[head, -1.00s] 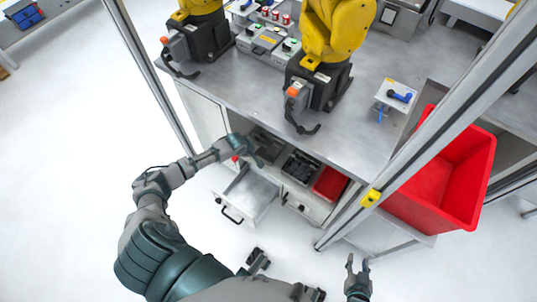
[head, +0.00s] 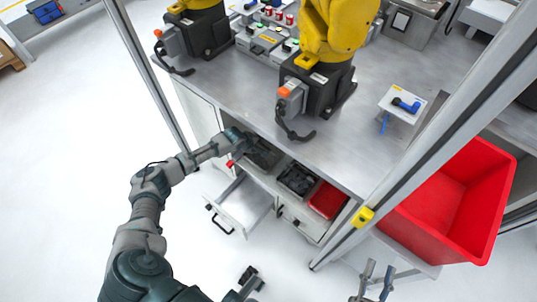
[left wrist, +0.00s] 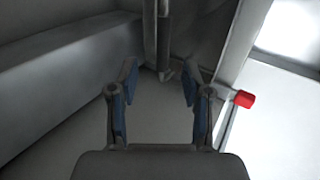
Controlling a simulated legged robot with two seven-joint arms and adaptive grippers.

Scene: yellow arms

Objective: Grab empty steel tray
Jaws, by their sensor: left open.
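A dark grey tray (head: 263,155) sits in the open shelf under the workbench, at its left end, partly hidden by my left gripper. It looks empty, but I cannot be sure at this size. My left gripper (head: 238,143) is at the shelf opening beside this tray. In the left wrist view my left gripper (left wrist: 160,105) is open, with nothing between its blue-padded fingers; grey metal surfaces surround it. My right gripper (head: 376,282) is at the bottom edge of the head view, fingers apart and empty, away from the shelf.
A black tray (head: 298,180) with dark contents and a red tray (head: 327,200) sit further right in the shelf. An open drawer (head: 241,205) juts out below. A large red bin (head: 450,205) and a frame post (head: 440,120) stand right. Floor at left is clear.

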